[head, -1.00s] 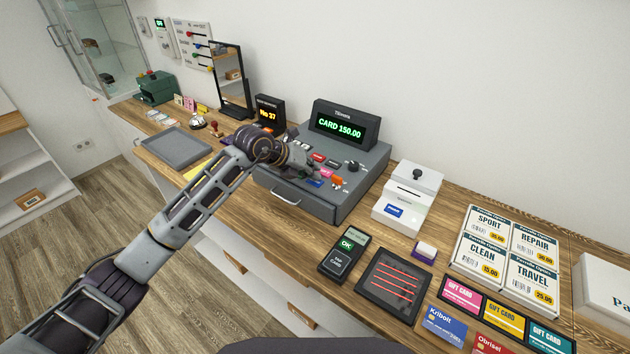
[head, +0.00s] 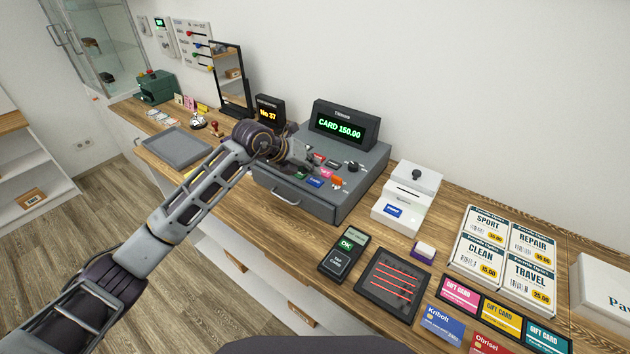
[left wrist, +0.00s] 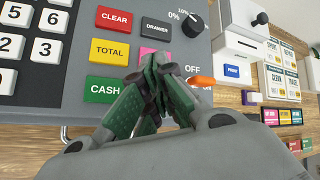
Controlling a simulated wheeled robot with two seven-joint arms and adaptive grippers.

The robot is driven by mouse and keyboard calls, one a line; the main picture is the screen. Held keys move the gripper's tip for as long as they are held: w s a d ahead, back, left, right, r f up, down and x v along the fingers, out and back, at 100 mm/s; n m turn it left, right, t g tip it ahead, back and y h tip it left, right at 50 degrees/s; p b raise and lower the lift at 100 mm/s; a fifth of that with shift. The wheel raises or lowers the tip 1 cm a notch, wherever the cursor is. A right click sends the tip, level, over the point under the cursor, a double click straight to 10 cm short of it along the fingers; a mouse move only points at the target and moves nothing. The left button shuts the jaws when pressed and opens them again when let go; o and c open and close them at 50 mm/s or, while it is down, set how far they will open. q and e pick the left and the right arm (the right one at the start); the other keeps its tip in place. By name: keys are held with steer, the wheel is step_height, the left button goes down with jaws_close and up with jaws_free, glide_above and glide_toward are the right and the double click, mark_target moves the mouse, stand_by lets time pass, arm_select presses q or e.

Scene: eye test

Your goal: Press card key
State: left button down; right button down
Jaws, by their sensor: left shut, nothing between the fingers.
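The grey cash register (head: 345,205) stands on the counter, and its display (head: 340,124) reads CARD 150.00. A blue key (head: 314,182) with small, unreadable lettering sits on its front edge in the head view, beside a pink key (head: 327,173). My left gripper (left wrist: 153,68) is shut and empty over the keys. In the left wrist view its fingers partly cover the pink key (left wrist: 155,57) and hide the spot beside the green CASH key (left wrist: 103,89). The TOTAL (left wrist: 110,51) and CLEAR (left wrist: 116,21) keys show clearly. Whether the fingertips touch a key I cannot tell.
An orange switch (left wrist: 201,81) marked OFF and a dial (head: 354,166) sit right of the keys. A grey tray (head: 173,146) lies to the left.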

mark_target(313, 179)
arm_select(q)
steer(key=shift+r+p, duration=1.25)
steer(key=shift+r, duration=1.15)
